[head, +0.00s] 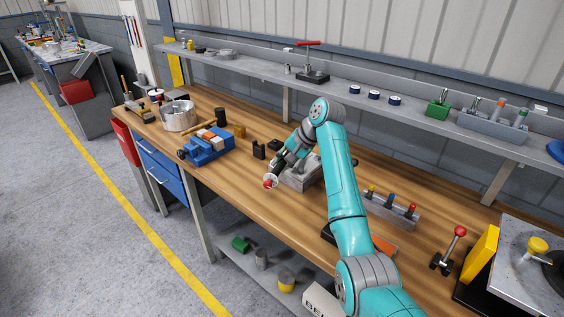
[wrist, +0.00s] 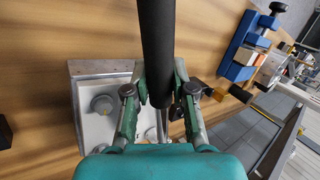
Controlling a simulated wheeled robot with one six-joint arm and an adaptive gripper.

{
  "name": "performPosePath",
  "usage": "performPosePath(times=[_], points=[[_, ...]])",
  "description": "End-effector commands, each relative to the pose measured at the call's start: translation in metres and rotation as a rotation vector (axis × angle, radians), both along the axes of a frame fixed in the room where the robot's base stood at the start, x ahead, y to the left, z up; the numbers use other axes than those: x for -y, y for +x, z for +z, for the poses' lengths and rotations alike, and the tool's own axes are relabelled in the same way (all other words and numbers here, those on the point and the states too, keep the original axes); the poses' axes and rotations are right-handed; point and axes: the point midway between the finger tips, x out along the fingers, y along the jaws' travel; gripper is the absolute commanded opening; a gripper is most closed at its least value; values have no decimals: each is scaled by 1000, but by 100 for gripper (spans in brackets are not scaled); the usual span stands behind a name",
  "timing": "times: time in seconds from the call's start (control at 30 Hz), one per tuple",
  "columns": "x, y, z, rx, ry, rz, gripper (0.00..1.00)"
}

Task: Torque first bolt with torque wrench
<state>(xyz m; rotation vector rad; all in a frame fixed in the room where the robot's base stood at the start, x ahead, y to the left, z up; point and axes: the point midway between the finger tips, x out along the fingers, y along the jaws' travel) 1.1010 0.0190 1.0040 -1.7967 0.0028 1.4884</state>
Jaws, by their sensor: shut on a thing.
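My gripper (wrist: 160,82) is shut on the torque wrench, a long black bar (wrist: 156,40) that runs from the top edge of the wrist view down between the fingers. A thin metal part (wrist: 163,122) shows below its dark end. Beneath is a grey metal fixture (wrist: 86,112) on the bench with a pale plate and round grey bolt heads (wrist: 103,104). The wrench's lower end and any contact with a bolt are hidden by my gripper. In the head view, my gripper (head: 279,165) is over the front left of the fixture (head: 300,181). A round red-and-white end (head: 270,181) shows just beside it.
A blue vise (head: 207,148) and a metal pot (head: 178,115) stand to the left on the wooden bench. A rack of colored-handled tools (head: 390,208) and a red-knobbed lever (head: 450,250) are to the right. A grey shelf (head: 260,70) runs along the back.

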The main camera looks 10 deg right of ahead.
Motion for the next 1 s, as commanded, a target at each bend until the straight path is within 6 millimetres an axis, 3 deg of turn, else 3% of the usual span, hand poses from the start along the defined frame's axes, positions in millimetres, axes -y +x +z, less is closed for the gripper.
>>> performPosePath(times=[0.57, 1.0], points=[[0, 1, 0, 4, 0, -2, 0], [-13, 10, 0, 3, -1, -103, 0]])
